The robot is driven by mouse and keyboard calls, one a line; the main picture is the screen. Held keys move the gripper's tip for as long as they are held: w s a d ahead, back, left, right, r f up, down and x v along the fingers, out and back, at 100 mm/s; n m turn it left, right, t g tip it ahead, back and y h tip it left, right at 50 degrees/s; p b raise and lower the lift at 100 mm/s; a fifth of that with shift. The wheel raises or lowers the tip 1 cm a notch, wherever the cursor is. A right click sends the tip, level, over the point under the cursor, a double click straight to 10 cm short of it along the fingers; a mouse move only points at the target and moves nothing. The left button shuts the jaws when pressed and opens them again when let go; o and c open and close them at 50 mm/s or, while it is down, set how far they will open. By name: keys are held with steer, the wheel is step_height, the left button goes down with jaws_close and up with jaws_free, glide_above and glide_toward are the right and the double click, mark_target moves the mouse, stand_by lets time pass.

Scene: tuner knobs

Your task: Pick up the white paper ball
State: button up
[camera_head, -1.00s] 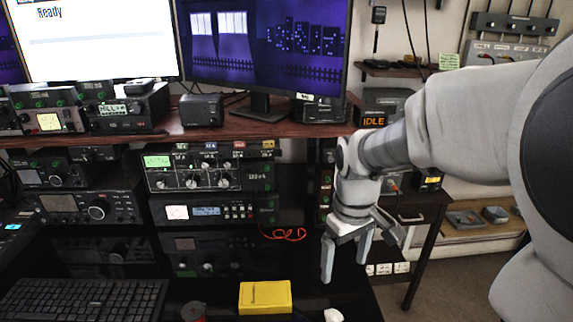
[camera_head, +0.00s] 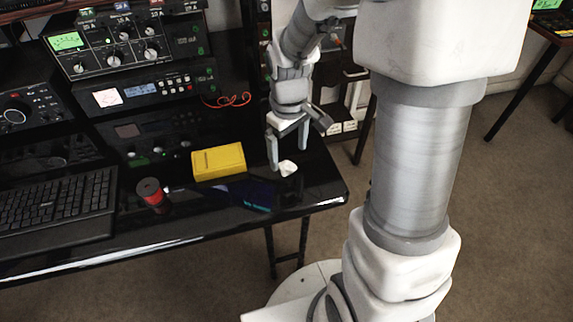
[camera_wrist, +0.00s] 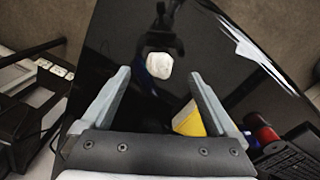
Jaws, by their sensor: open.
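The white paper ball (camera_head: 288,168) lies on the glossy black desk (camera_head: 310,190) near its right end. In the wrist view the white paper ball (camera_wrist: 159,65) shows ahead of and between the fingers, with a dark reflection of the arm beside it. My gripper (camera_head: 288,160) is open and points down, close above the ball. In the wrist view my gripper (camera_wrist: 158,85) has its two fingers spread wide, with nothing between them. I cannot tell the exact height gap to the ball.
A yellow box (camera_head: 218,162) lies just left of the ball. A red and black cylinder (camera_head: 151,193) and a keyboard (camera_head: 55,203) are further left. Stacked radio units (camera_head: 150,93) stand behind. The desk's front right is bare.

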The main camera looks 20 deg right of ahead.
mark_target(287, 163)
steer(key=f, duration=0.1)
steer(key=f+b, duration=0.1)
steer(key=f, duration=0.3)
steer(key=shift+w+a+b, duration=0.1)
steer(key=shift+w+b, duration=0.15)
steer(key=shift+b, duration=0.15)
steer(key=shift+r, duration=0.1)
steer(key=shift+c, duration=0.3)
steer(key=c, duration=1.3)
steer(key=shift+c, duration=0.3)
steer(key=shift+r, duration=0.1)
